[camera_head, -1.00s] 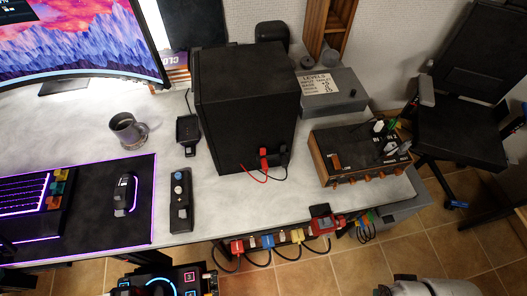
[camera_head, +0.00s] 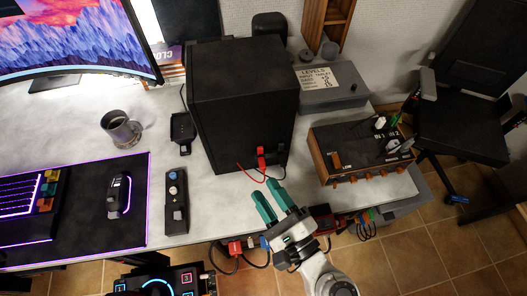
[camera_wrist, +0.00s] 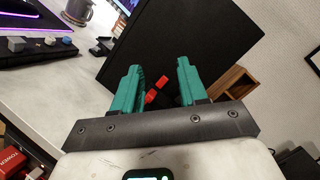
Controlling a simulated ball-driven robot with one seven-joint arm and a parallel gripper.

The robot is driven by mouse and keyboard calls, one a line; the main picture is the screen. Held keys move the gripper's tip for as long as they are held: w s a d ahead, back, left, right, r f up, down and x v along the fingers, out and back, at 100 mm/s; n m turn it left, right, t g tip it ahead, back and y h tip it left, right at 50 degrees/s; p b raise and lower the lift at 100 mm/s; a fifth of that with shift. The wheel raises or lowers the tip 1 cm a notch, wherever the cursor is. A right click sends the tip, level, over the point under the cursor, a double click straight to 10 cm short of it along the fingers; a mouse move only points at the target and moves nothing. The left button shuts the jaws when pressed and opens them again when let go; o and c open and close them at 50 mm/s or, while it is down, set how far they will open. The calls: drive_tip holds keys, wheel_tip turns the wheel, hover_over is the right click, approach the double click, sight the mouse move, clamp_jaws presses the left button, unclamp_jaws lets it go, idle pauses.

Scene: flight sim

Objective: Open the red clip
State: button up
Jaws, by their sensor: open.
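The red clip (camera_head: 261,157) is on the lower front of a black speaker box (camera_head: 238,75), with a red wire below it and a black clip (camera_head: 283,153) to its right. In the wrist view the red clip (camera_wrist: 155,89) shows between my fingers, beyond them, against the dark box (camera_wrist: 188,38). My gripper (camera_head: 268,203) has teal fingers and is open and empty. It is in front of the box, below the clip in the head view and apart from it. In the wrist view the gripper (camera_wrist: 157,85) spans the middle. The black clip is not clear there.
A wooden-sided amplifier (camera_head: 361,150) with knobs stands right of the box. A grey case (camera_head: 345,92) is behind it. A black remote-like device (camera_head: 175,203), a mug (camera_head: 119,130) and a mouse (camera_head: 118,195) lie left. Coloured plugs hang at the desk's front edge.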

sight(260, 150)
drive_tip(key=w+f+m+h, duration=0.1)
drive_tip(key=w+m+h, duration=0.1)
drive_tip(key=w+m, duration=0.2)
drive_tip(key=w+a+f+m+t+h+p, duration=0.1)
drive_tip(key=w+m+h, duration=0.1)
drive_tip(key=w+m, duration=0.2)
drive_tip(key=w+a+f+m+h, duration=0.1)
drive_tip(key=w+f+m+h, duration=0.1)
drive_tip(key=w+m, duration=0.2)
drive_tip(key=shift+a+m+t+h, duration=0.25)
drive_tip(key=shift+m+t+h, duration=0.05)
drive_tip(key=shift+m, duration=0.6)
drive_tip(key=shift+s, duration=0.1)
clamp_jaws()
